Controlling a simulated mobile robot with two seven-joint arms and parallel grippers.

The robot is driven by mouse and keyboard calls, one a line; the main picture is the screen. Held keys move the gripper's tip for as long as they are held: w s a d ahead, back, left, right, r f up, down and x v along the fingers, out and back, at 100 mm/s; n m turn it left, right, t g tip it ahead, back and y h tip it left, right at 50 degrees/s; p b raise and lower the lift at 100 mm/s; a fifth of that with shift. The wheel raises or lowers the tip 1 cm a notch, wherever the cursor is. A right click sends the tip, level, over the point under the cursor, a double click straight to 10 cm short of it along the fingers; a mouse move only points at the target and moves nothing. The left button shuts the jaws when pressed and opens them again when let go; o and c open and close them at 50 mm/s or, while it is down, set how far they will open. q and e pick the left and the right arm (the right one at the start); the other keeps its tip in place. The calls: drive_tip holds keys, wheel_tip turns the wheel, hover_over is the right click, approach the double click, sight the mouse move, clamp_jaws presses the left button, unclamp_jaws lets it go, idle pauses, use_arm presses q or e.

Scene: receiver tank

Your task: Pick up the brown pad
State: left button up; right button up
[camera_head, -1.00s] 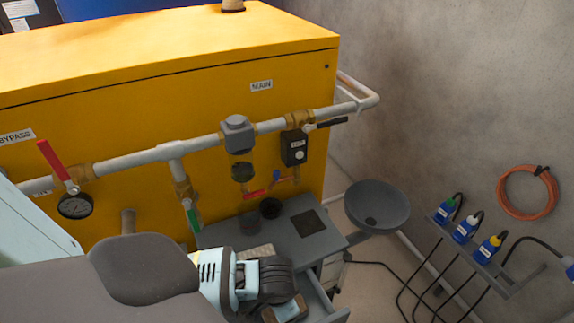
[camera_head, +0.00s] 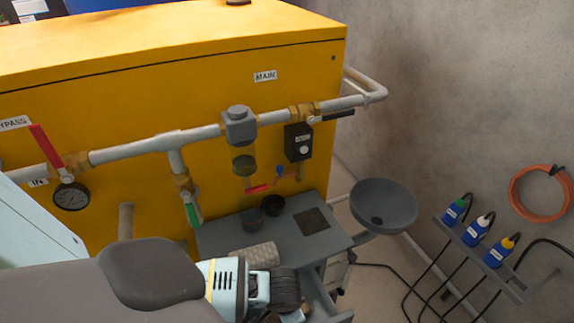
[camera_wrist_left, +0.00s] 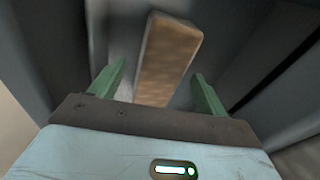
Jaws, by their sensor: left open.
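The brown pad (camera_wrist_left: 168,58) is a flat, oblong block, seen in the left wrist view inside a grey drawer. My left gripper (camera_wrist_left: 160,72) is open. Its two green fingers show on either side of the near part of the pad, with gaps between them and it. I cannot tell how far above the pad the fingertips are. In the head view my left arm reaches down to the open drawer (camera_head: 338,317) of the grey cart, and my wrist hides most of the drawer's inside. My right gripper is not in view.
A yellow cabinet (camera_head: 100,110) with pipes and valves stands behind. A grey bowl (camera_head: 384,205) and a bottle rack (camera_head: 480,260) are at right.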

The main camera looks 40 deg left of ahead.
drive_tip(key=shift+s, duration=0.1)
use_arm(q)
drive_tip(key=shift+c, duration=0.9)
drive_tip(key=c, duration=0.9)
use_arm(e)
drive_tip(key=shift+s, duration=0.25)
use_arm(q)
drive_tip(key=shift+c, duration=0.2)
